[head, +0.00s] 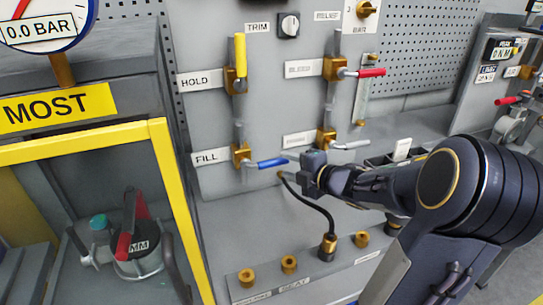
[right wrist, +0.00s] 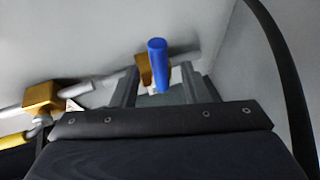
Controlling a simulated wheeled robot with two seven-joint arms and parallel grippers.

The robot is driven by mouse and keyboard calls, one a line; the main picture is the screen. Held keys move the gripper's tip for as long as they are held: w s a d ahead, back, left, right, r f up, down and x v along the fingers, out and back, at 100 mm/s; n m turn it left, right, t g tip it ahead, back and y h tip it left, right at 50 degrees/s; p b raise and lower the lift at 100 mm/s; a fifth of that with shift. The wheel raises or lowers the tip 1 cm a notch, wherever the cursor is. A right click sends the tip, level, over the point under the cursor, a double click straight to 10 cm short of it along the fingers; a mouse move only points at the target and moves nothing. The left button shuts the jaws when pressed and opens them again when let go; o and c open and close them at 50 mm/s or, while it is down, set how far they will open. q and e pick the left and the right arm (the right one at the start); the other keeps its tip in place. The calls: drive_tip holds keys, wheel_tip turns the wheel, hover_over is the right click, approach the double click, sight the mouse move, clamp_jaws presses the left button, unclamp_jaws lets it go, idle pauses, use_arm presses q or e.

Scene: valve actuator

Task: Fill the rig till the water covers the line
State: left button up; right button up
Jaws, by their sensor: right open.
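The FILL valve (head: 241,156) is a brass body on a vertical pipe beside the FILL label (head: 211,157). Its blue lever (head: 266,163) points right, roughly level. My right gripper (head: 308,163) is near the lever's free end. In the right wrist view the blue lever (right wrist: 157,62) appears between the two open fingers, end toward the camera; I cannot tell whether they touch it. My left gripper is not in view.
The yellow HOLD lever (head: 240,55) points up. A red lever (head: 371,72) and a grey lever (head: 351,145) point right. A black hose (head: 318,207) curves below my gripper to a brass fitting. The pressure dial (head: 40,22) reads 0.0 BAR. A yellow-framed enclosure (head: 80,143) stands left.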

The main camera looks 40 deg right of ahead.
sight(280, 163)
drive_tip(key=x, duration=0.6)
drive_tip(key=shift+w+a, duration=0.15)
drive_tip(key=shift+w, duration=0.1)
clamp_jaws()
